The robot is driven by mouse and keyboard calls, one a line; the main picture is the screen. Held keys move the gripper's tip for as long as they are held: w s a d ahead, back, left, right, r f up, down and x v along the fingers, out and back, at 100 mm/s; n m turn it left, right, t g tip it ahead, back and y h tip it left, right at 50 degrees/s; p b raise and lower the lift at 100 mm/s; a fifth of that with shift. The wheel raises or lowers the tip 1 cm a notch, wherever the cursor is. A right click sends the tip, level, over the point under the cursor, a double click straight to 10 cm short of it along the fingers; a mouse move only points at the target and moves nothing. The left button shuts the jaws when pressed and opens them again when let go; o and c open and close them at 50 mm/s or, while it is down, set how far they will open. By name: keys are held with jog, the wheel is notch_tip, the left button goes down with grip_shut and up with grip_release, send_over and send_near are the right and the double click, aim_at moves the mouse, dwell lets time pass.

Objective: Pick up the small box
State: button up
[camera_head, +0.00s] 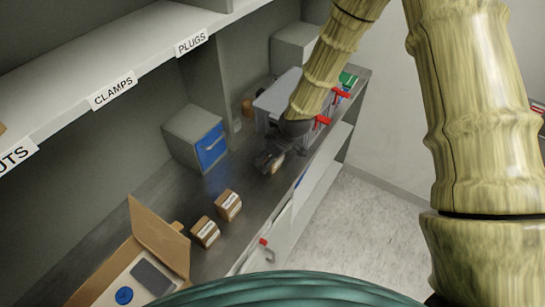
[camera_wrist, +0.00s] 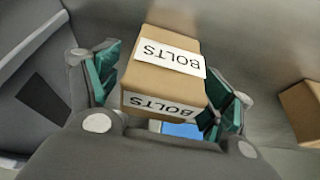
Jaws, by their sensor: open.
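My gripper (camera_head: 270,163) is low over the dark workbench, beyond two small boxes. In the wrist view my gripper (camera_wrist: 160,95) is open, with one teal-padded finger on each side of a small brown box (camera_wrist: 140,78) labelled BOLTS. I cannot tell whether the pads touch it. In the head view that box is mostly hidden by my gripper. Two other small brown boxes with white labels, a nearer one (camera_head: 205,232) and a farther one (camera_head: 228,205), stand on the bench. Another brown box (camera_wrist: 303,108) shows at the right edge of the wrist view.
A grey cabinet with a blue drawer (camera_head: 211,147) stands left of my gripper. A grey bin (camera_head: 272,98) stands behind it. An open carton (camera_head: 160,238) is at the near end. A labelled shelf (camera_head: 140,72) overhangs the left side. Red clamps (camera_head: 322,120) sit along the right edge.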

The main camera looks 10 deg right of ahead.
jog(key=shift+w+a+f, duration=0.15)
jog(key=shift+w+f, duration=0.15)
jog(key=shift+f, duration=0.35)
jog(key=shift+s, duration=0.1)
jog(key=shift+c, duration=0.4)
jog(key=c, duration=1)
jog(key=shift+r, duration=0.1)
